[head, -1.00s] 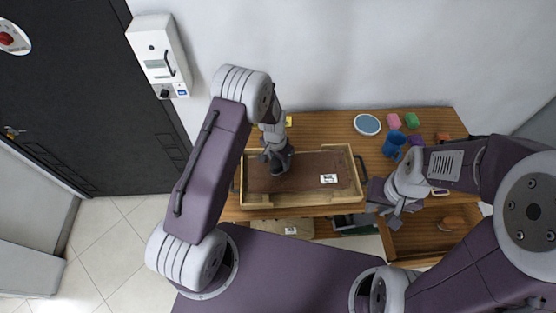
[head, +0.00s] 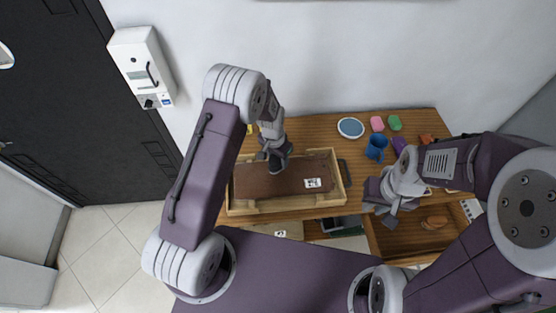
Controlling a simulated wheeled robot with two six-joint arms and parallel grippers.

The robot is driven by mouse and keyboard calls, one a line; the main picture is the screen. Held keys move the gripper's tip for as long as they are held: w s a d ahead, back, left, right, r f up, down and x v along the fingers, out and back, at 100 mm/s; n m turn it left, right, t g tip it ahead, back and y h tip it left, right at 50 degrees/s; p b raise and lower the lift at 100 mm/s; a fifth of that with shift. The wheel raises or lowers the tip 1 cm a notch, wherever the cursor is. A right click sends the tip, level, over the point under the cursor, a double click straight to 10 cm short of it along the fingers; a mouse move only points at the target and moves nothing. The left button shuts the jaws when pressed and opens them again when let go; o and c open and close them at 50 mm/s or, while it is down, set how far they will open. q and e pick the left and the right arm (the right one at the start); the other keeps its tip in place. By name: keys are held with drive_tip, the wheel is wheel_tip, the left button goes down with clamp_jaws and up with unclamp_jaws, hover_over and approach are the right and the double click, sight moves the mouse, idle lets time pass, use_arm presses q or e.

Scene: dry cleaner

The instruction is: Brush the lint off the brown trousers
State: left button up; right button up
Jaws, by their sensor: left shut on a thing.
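The brown trousers (head: 252,184) lie folded flat in a shallow wooden tray (head: 298,204) on the table, with a white printed label (head: 313,183) on their right part. My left gripper (head: 276,158) is over the far middle of the trousers. It is shut on a dark thing, seemingly a brush, mostly hidden by the gripper; whether it touches the cloth I cannot tell. My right gripper (head: 383,207) looks open and empty, right of the tray and over the front of the table. Lint is too small to make out.
The wooden table (head: 325,125) holds a blue mug (head: 376,147), a round blue dish (head: 350,128), and pink (head: 377,123) and green (head: 395,122) pieces at the back right. An open drawer (head: 400,240) with a brown object (head: 434,222) is at the front right.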

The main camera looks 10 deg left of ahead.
use_arm(q)
drive_tip(key=shift+r, duration=0.65)
drive_tip(key=shift+w+d+r+p, duration=0.1)
drive_tip(key=shift+d+r+p, duration=0.05)
drive_tip(key=shift+r+p, duration=0.4)
drive_tip(key=shift+d+r+p, duration=0.1)
drive_tip(key=shift+r+p, duration=0.4)
drive_tip(key=shift+r, duration=0.25)
drive_tip(key=shift+a+r, duration=0.1)
drive_tip(key=shift+a, duration=0.05)
